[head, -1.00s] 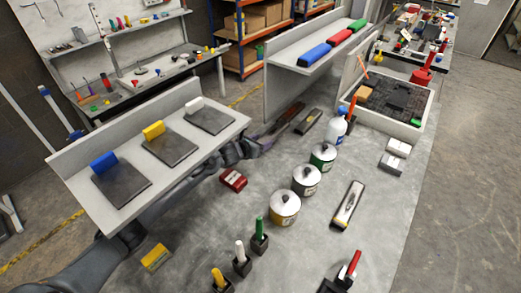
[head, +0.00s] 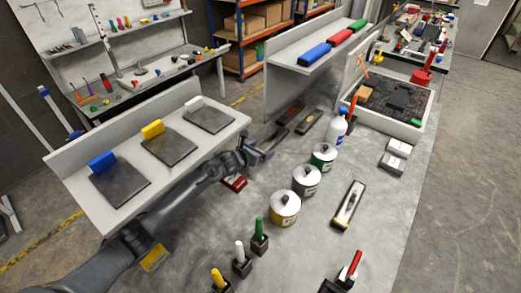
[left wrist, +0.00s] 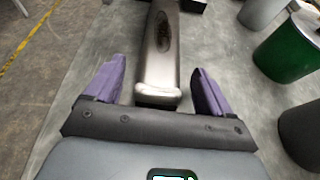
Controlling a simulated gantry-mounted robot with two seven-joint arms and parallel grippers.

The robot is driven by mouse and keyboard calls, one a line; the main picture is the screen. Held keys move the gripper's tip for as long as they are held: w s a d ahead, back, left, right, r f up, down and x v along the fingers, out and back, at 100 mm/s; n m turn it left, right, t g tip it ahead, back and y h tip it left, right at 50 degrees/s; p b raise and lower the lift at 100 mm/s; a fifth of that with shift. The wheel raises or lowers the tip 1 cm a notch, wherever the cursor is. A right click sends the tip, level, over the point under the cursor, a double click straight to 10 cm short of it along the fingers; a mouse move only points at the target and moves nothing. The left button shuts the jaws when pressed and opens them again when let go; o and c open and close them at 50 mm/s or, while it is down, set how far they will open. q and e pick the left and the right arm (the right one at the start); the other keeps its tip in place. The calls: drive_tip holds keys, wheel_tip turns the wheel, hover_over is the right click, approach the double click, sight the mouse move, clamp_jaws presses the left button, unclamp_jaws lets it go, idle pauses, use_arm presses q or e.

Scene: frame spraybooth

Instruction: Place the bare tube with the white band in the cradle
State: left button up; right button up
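My left gripper (head: 265,149) is above the table, just beyond the corner of the pad shelf. In the left wrist view (left wrist: 158,95) its purple fingers are wide apart. A bare grey metal tube-like piece (left wrist: 162,45) with a whitish near end lies between and ahead of them, with gaps on both sides. In the head view a dark elongated piece (head: 287,117) lies beyond this gripper and may be the same one. A black holder (head: 311,124) lies beside it. Another long black holder (head: 348,206) has a pale piece in it. I cannot tell which is the cradle. My right gripper is not in view.
Several cans stand right of the gripper, including a green-banded one (head: 323,157), beside a white bottle (head: 336,129). A red box (head: 234,184) is partly behind my arm. The left shelf (head: 112,222) holds dark pads with coloured blocks. Brushes stand at the front.

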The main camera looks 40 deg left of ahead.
use_arm(q)
drive_tip(key=shift+r, duration=0.15)
drive_tip(key=shift+s+a+r+p, duration=0.1)
drive_tip(key=shift+s+r+p, duration=0.2)
drive_tip(key=shift+s, duration=0.2)
drive_tip(key=p+v, duration=0.1)
drive_tip(key=v, duration=0.9)
drive_tip(key=shift+s+p, duration=0.2)
drive_tip(key=shift+p, duration=0.15)
drive_tip(key=shift+s+r, duration=0.1)
drive_tip(key=shift+s, duration=0.15)
drive_tip(key=shift+r, duration=0.1)
